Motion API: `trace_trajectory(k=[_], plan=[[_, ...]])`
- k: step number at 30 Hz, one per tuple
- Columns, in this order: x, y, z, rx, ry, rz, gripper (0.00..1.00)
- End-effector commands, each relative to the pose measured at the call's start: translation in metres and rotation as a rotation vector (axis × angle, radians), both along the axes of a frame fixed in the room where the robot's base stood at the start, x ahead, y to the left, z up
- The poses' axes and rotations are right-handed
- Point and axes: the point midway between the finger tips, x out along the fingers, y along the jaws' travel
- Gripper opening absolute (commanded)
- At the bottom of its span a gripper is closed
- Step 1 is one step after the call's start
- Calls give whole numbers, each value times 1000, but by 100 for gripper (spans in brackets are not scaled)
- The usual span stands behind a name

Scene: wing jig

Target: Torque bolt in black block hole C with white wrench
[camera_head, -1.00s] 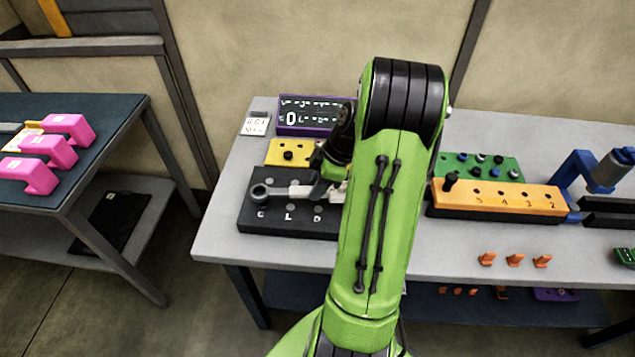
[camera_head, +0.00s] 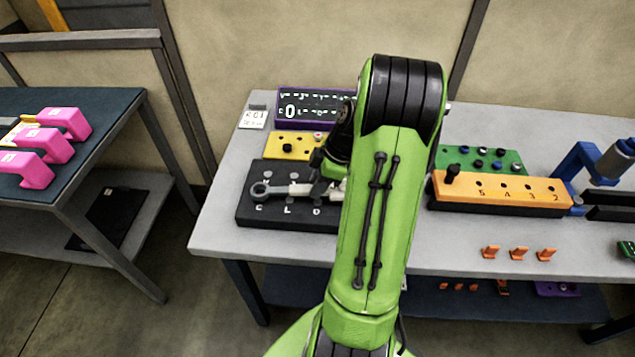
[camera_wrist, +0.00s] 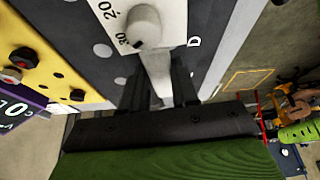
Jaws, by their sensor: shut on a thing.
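The black block (camera_head: 262,221) lies at the left end of the table, with letters C, L and D along its front edge. Whether the ring sits down around a bolt there cannot be told. My gripper (camera_head: 327,187) is shut on the wrench's right part, partly hidden by my arm. In the wrist view my gripper (camera_wrist: 160,82) has a finger on each side of the wrench handle (camera_wrist: 158,66), below its numbered scale and grey knob.
Behind the block stand a yellow block (camera_head: 287,145), a purple display (camera_head: 300,106) and a white card (camera_head: 254,117). To the right are an orange block (camera_head: 490,195), a green block (camera_head: 470,160) and small orange clips (camera_head: 518,254).

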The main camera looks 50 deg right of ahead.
Motion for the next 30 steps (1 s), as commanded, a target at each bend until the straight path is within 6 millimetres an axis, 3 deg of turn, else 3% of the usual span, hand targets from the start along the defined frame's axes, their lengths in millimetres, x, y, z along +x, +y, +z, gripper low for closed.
trace_trajectory(k=[6, 14, 30], plan=[[0, 0, -11, 0, -2, 1, 0], [0, 0, -10, -1, -1, -1, 0], [-18, 23, -14, -1, -1, -211, 0]])
